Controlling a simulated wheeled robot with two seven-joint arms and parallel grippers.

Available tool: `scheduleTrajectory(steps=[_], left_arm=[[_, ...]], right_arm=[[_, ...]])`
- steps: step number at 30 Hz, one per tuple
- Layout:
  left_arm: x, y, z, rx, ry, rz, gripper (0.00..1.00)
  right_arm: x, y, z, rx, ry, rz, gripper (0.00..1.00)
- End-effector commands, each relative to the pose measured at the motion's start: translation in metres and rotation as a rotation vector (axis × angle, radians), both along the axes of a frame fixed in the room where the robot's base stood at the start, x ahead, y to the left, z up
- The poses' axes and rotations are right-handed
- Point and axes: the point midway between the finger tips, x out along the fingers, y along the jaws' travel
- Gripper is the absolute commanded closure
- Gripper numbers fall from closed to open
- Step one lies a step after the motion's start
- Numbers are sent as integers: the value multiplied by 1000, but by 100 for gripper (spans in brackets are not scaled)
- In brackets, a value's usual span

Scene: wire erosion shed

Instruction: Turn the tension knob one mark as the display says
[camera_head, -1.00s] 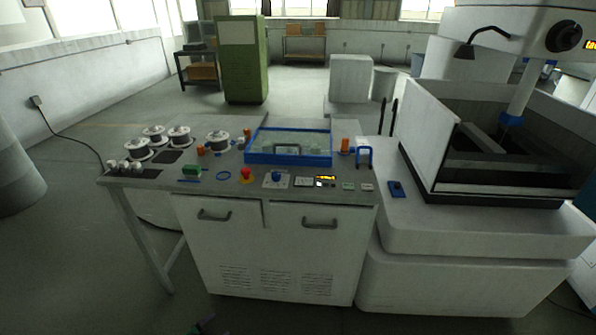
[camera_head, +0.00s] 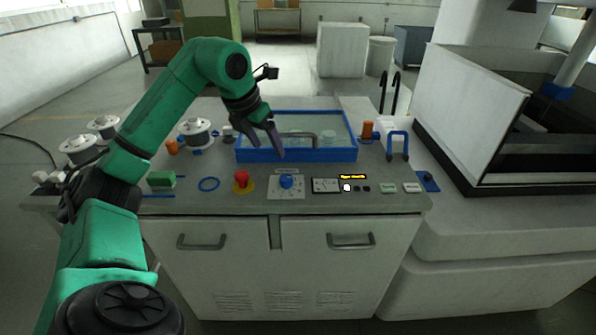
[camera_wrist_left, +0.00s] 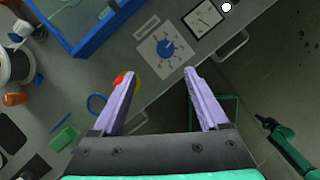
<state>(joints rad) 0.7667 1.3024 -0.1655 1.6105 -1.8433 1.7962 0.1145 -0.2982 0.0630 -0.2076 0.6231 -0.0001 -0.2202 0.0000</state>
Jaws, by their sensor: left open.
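The tension knob (camera_head: 286,182) is a blue knob on a pale square plate with marks around it, near the front edge of the panel. It also shows in the left wrist view (camera_wrist_left: 167,48), just beyond the fingertips. My left gripper (camera_head: 262,147) is open and empty, above and behind the knob, by the blue tray's front wall. In the left wrist view its purple fingers (camera_wrist_left: 160,76) are spread, with nothing between them. A green arm part with a dark end (camera_wrist_left: 270,125) shows at the wrist view's right.
A red mushroom button (camera_head: 241,179) on a yellow base is left of the knob. A dial gauge (camera_head: 325,185) is to its right. The blue-rimmed tray (camera_head: 330,155) lies behind. Spools (camera_head: 195,131) stand at the left, and a white-walled machine tank (camera_head: 465,100) at the right.

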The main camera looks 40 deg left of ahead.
Motion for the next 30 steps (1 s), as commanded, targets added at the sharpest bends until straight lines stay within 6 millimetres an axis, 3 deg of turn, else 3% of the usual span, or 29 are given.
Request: scheduleTrajectory(steps=[8, 15, 20, 27, 30], left_arm=[[24, -2, -60, -10, 7, -4, 23], [47, -1, -112, -12, 3, -4, 23], [53, -1, -128, -10, 2, -3, 23], [54, -1, -130, -9, 2, -4, 23], [54, -1, -130, -9, 1, -4, 61]], right_arm=[[-4, -27, 3, -37, 6, -3, 100], [-3, -16, 11, -21, 6, -5, 100], [-3, -6, 12, -9, 5, -4, 100], [-3, -9, 12, -13, 4, -2, 100], [-3, -11, 12, -14, 5, -1, 100]])
